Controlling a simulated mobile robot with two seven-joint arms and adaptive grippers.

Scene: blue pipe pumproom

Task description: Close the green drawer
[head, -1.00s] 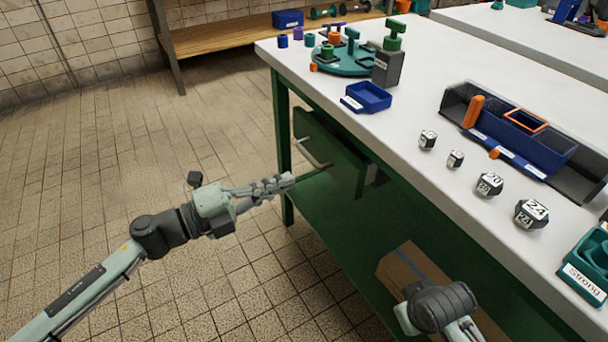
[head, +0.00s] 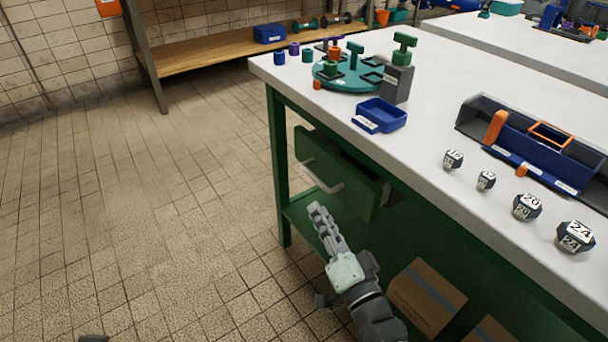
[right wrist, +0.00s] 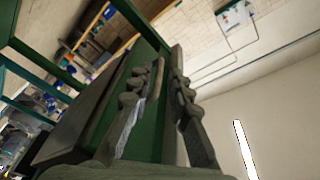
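The green drawer (head: 338,170) in the side of the bench stands open, its front panel out from the frame with a gap behind it. A pale bar handle (head: 322,177) is on its front. My right gripper (head: 316,209) is just below and in front of the handle, apart from it in the picture, fingers pointing up.
The white bench top (head: 420,150) holds a blue tray (head: 380,116), a teal round stand (head: 345,80), a dark bin (head: 530,140) and several numbered weights. Cardboard boxes (head: 427,297) lie on the lower shelf. The tiled floor (head: 150,220) to the left is clear.

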